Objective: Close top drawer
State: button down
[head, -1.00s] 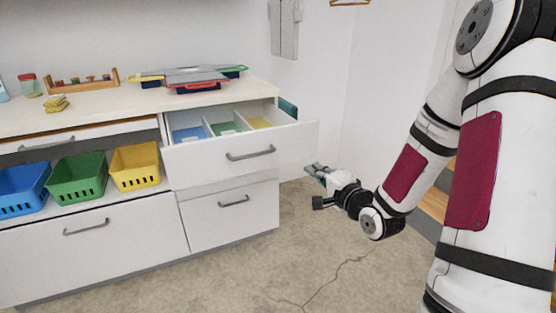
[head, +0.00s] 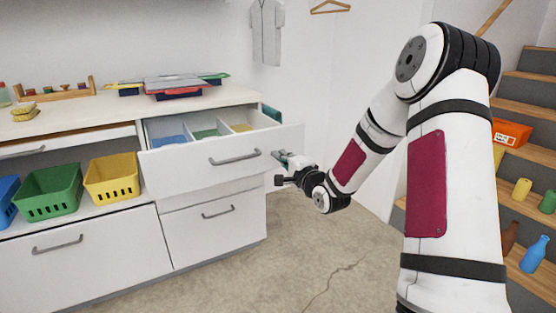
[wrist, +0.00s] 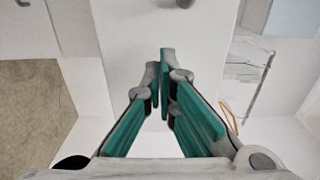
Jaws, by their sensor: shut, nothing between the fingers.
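The top drawer (head: 190,172) of the right-hand white cabinet stands pulled out, with its grey bar handle (head: 235,157) on the front. Blue, green and yellow compartments show inside it. My gripper (head: 280,156) is in front of the right end of the drawer front, right of the handle. In the wrist view my gripper (wrist: 162,62) has its teal fingers together with nothing between them, against a white panel. I cannot tell whether the fingertips touch the drawer front. The drawer below (head: 212,222) is shut.
Yellow (head: 112,180) and green (head: 50,192) baskets sit in the open shelf at left. Folders (head: 178,88) lie on the countertop. Wooden steps with bottles (head: 535,253) and an orange box (head: 511,133) stand at right. The floor before the cabinet is clear.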

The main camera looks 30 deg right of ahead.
jog(key=shift+w, duration=0.85)
